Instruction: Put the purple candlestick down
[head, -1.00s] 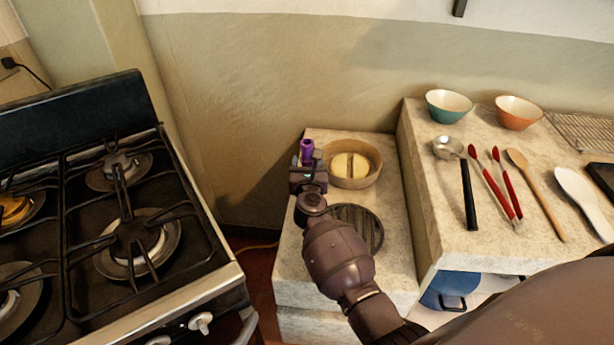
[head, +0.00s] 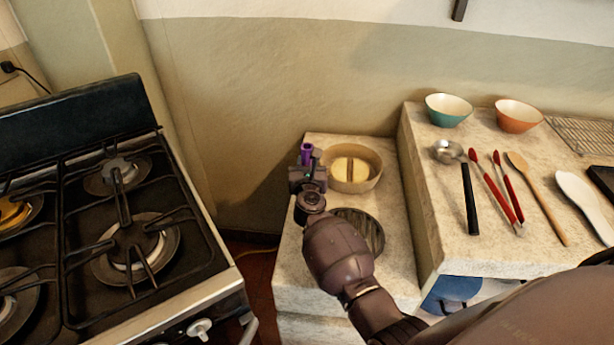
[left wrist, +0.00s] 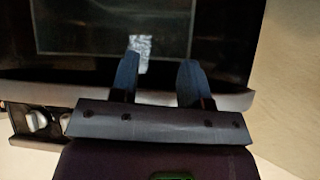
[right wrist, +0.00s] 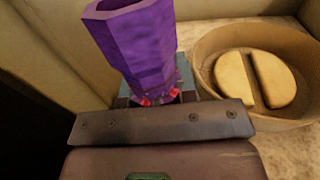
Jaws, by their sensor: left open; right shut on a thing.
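The purple candlestick (head: 307,152) is upright in my right gripper (head: 307,171), at the back left corner of the low stone counter (head: 289,262). In the right wrist view the candlestick (right wrist: 137,50) rises between the fingers of my right gripper (right wrist: 158,97), which is shut on it. Its lower end is hidden behind the gripper, so I cannot tell whether it touches the counter. My left gripper (left wrist: 160,80) is open and empty in the left wrist view, in front of a dark oven-like door (left wrist: 90,30).
A round wooden box (head: 352,183) stands just right of the candlestick; it also shows in the right wrist view (right wrist: 215,75). A round dark grate (head: 372,228) lies nearer. The stove (head: 130,240) is left across a gap. A higher counter (head: 430,200) with utensils is right.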

